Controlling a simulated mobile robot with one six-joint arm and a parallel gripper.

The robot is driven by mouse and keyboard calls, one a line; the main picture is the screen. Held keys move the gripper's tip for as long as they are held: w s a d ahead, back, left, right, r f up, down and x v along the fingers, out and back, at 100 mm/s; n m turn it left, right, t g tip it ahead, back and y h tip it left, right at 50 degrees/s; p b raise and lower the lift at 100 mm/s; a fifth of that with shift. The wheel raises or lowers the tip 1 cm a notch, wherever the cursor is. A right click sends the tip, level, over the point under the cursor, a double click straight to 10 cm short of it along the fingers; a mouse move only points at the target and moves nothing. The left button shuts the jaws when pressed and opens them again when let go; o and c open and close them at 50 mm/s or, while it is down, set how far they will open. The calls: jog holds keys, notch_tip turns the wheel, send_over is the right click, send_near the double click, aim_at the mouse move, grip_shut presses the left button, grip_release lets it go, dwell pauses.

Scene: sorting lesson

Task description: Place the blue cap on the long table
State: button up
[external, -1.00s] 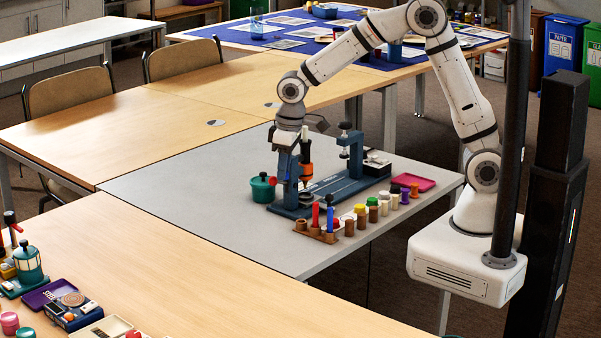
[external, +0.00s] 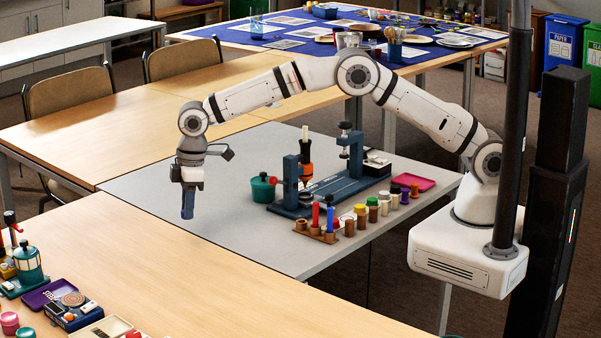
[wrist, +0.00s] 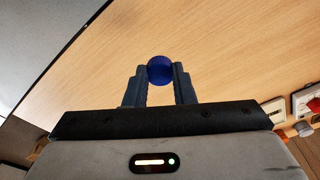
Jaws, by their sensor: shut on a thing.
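My gripper (external: 187,203) points down over the left part of the grey table (external: 165,180), near its border with the front wooden table. In the wrist view my gripper (wrist: 160,82) is shut on the round blue cap (wrist: 160,69), which sits between its two fingertips. The cap is hidden by the fingers in the external view. The long table (external: 200,285), with a light wooden top, runs along the front. Its wooden surface (wrist: 215,45) fills most of the wrist view beyond the cap.
On the grey table stand a teal pot (external: 263,188), a blue press frame (external: 330,190) and a row of small coloured-top pieces (external: 372,209). A lantern (external: 28,262) and a purple tray (external: 45,293) occupy the long table's left end. Its middle is clear.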

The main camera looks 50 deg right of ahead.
aim_at(190, 255)
notch_tip(190, 255, down, 10)
jog(key=shift+r, duration=0.1)
dwell(0.4)
jog(key=shift+f, duration=0.3)
jog(key=o, duration=1)
jog(key=shift+r, duration=0.1)
jog(key=shift+c, duration=0.2)
notch_tip(190, 255, up, 12)
jog(key=d, duration=0.1)
jog(key=shift+s+d, duration=0.15)
jog(key=shift+s, duration=0.2)
jog(key=shift+r, duration=0.15)
